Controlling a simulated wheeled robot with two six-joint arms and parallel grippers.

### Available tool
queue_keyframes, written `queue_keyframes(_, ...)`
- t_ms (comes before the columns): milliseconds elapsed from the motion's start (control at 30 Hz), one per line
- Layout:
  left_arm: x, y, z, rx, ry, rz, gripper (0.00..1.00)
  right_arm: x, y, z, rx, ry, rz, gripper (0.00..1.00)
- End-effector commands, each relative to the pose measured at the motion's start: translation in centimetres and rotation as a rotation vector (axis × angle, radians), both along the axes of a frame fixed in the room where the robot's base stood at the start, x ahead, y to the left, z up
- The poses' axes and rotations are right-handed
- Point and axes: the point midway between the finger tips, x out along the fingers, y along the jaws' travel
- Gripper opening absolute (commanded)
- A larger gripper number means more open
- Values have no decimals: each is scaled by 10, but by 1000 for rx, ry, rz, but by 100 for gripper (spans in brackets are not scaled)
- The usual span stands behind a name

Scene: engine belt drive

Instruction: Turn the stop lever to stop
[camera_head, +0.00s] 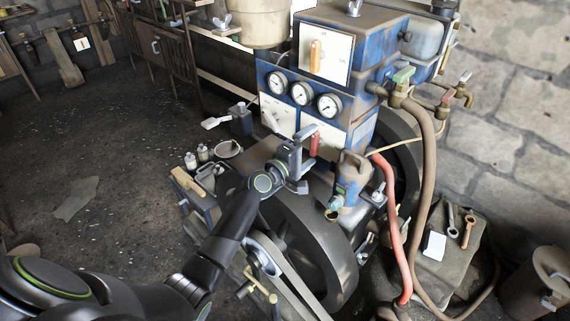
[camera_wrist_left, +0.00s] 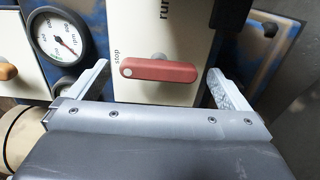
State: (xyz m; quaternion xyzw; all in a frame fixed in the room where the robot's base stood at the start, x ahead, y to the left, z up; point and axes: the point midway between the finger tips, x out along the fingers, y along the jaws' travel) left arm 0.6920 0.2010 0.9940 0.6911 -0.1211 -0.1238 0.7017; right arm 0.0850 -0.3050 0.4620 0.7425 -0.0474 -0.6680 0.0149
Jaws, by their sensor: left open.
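The stop lever (camera_head: 315,145) is a red bar on the pale front panel of the blue engine housing. In the head view it stands about upright beside my left gripper (camera_head: 298,150). In the left wrist view the red lever (camera_wrist_left: 160,70) lies crosswise between the open fingers of the left gripper (camera_wrist_left: 160,88), with a visible gap on each side. Its left end, with a pale dot, is close to the printed word "stop". The word "run" is further up the panel and partly cut off. A grey hub shows behind the lever. My right gripper is not in view.
Several round gauges (camera_head: 302,94) sit on the panel above the lever. Open floor lies to the left.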

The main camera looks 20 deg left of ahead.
Motion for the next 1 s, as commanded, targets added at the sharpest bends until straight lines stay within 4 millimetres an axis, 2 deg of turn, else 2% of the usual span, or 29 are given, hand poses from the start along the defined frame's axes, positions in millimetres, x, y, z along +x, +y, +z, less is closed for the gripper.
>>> queue_keyframes(267, -48, 17, 0, 2, 0, 0, 99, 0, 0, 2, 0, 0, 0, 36)
queue_keyframes(700, -131, 48, -1, 2, 2, 0, 99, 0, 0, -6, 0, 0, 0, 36)
queue_keyframes(833, -146, 53, -1, 1, 2, 0, 99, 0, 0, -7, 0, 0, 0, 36)
queue_keyframes(1000, -153, 56, 0, -1, 0, -1, 99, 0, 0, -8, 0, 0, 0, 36)
